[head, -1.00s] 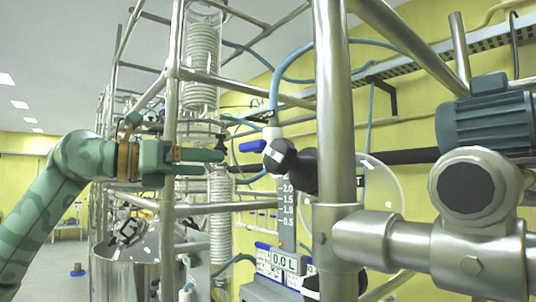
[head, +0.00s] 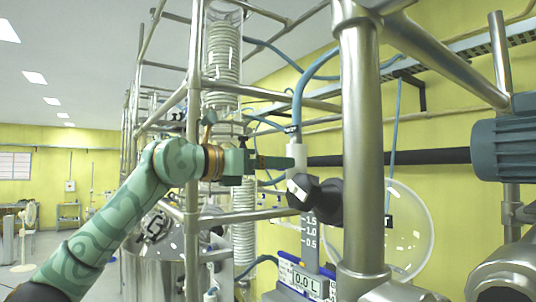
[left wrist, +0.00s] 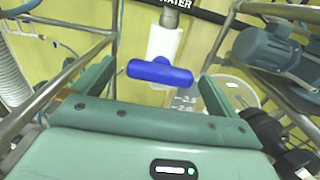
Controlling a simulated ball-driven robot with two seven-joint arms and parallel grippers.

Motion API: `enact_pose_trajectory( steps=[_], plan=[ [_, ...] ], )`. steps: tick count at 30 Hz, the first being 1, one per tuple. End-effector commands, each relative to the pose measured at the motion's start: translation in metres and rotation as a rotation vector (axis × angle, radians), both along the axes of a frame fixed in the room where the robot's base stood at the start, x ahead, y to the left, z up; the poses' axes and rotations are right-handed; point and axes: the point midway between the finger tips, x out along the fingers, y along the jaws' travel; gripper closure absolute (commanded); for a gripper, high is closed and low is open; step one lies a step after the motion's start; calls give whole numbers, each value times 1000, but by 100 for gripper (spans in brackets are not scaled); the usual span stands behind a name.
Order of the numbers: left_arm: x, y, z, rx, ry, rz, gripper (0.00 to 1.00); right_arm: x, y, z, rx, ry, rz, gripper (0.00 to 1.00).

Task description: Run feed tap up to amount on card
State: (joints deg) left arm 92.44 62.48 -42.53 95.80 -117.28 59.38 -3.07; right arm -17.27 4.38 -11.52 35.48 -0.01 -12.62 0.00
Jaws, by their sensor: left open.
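The feed tap has a blue bar handle (left wrist: 160,71) on a white body (left wrist: 165,42). In the left wrist view the handle lies crosswise between my left gripper's (left wrist: 157,72) spread fingers, with a gap visible at each side. In the head view my left gripper (head: 284,162) reaches the white tap body (head: 297,155) from the left, and the handle is hidden there. A grey graduated column (head: 311,240) stands below the tap. The display (head: 306,283) under it reads 0.0 L. No amount on a card is legible.
A thick steel post (head: 362,150) stands just right of the tap. A black fitting (head: 325,200) sits below the tap and touches the view of the column. A round glass vessel (head: 410,235) and a motor (head: 505,145) are farther right. Steel frame rails surround the left arm.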

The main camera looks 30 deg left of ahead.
Motion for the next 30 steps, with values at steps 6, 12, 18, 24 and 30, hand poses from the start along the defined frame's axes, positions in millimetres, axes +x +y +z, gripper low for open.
enact_pose_trajectory(
  steps=[6, 12, 18, 24, 30],
  plan=[
    [9, -4, 0, 0, 0, -1, 2, 1, -2, 4, -3, -2, 0, 64],
    [9, -4, -1, 0, 0, -1, 5, 2, -5, 4, -6, -3, 0, 64],
    [9, -4, -1, 0, 0, 0, 47, 2, -5, 4, -7, -3, 0, 64],
    [9, -4, -1, -8, 3, 0, 46, 2, -5, 3, -6, -3, 0, 64],
    [9, -4, -1, -66, 26, 0, 46, 2, -4, -1, -5, -4, -1, 64]
  ],
)
